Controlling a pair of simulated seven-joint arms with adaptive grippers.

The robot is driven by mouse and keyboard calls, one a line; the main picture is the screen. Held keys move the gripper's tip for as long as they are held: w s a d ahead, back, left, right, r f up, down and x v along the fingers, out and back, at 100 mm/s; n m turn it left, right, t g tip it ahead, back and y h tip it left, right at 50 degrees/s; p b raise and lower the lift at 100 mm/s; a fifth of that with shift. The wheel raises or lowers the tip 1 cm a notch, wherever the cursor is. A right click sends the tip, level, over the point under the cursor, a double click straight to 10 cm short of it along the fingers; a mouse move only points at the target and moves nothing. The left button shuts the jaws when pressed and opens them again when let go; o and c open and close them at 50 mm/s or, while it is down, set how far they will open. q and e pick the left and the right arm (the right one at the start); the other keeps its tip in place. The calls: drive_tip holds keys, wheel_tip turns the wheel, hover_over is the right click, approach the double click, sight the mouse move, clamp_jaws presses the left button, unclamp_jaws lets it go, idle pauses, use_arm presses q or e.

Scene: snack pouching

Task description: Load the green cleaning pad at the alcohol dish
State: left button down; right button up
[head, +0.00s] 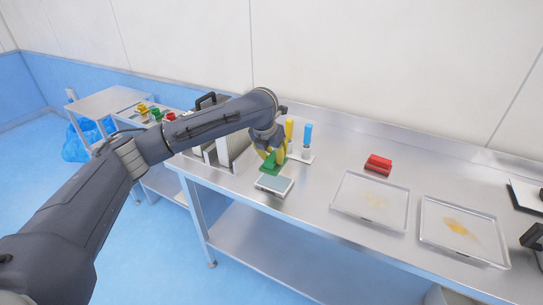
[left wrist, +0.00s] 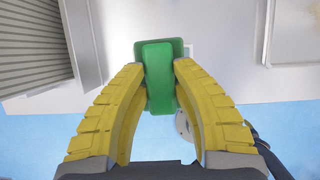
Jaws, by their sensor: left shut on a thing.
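My left gripper (head: 273,157) has yellow fingers and is shut on the green cleaning pad (head: 269,168). In the left wrist view the green pad (left wrist: 158,75) shows between the two yellow fingers, with its raised block toward the camera. A small square grey dish (head: 274,185), which looks like the alcohol dish, sits at the table's front edge, just below the pad in the head view. I cannot tell whether the pad touches it. My right gripper is not identifiable in either view.
A yellow bottle (head: 289,130) and a blue-topped bottle (head: 307,138) stand just behind the gripper. Coloured items (head: 156,114) stand at the left.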

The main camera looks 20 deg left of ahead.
use_arm(q)
drive_tip(key=shift+d+f, duration=0.15)
drive_tip(key=shift+f, duration=2.8)
drive_tip(key=shift+f, duration=0.55)
drive_tip(key=shift+r, duration=0.1)
drive_tip(key=shift+r, duration=3.45)
